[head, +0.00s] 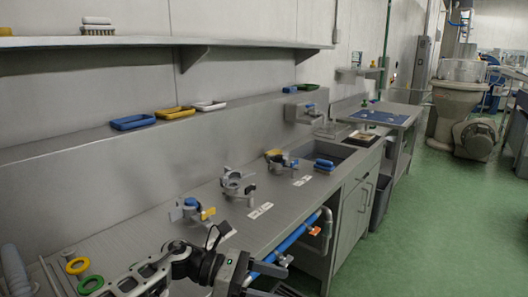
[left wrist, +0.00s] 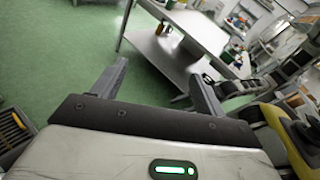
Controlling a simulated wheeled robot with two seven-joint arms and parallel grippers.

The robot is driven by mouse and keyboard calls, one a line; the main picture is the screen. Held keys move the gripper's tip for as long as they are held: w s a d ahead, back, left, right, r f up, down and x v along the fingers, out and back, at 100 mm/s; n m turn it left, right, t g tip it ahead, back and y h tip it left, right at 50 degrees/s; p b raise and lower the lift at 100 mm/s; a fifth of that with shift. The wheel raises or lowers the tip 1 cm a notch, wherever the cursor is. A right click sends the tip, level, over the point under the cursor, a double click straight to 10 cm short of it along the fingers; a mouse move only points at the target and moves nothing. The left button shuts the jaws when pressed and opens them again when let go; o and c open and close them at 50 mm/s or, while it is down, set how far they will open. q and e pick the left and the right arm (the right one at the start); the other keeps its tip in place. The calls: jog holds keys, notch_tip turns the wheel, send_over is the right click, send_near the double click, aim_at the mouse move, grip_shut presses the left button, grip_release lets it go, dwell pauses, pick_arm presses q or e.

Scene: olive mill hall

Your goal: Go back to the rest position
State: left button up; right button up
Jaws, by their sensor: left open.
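My left gripper (head: 268,278) is at the bottom of the head view, at the front edge of the steel bench (head: 150,222). In the left wrist view its two fingers (left wrist: 158,70) stand apart with nothing between them. Beyond them are green floor and a steel table. My right gripper does not show in either view.
Grey clamp-like fittings (head: 236,185) stand along the bench, beside white labels. Yellow (head: 77,265) and green rings lie at its left end. Blue (head: 132,122) and yellow trays sit on the ledge. A blue pipe (head: 300,232) runs along the front. Green floor (head: 430,220) is open at right.

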pick_arm(q)
jog(key=s+a+f+m+t+y, duration=0.6)
jog(key=s+a+f+m, duration=0.2)
jog(key=s+f+m, duration=0.2)
jog(key=s+a+f+m+t+y, duration=0.6)
jog(key=s+a+f+m+y, duration=0.1)
jog(key=s+a+f+m, duration=0.2)
notch_tip(320, 180, down, 3)
jog(key=s+m, duration=0.1)
jog(key=m, duration=0.1)
jog(key=shift+m, duration=0.3)
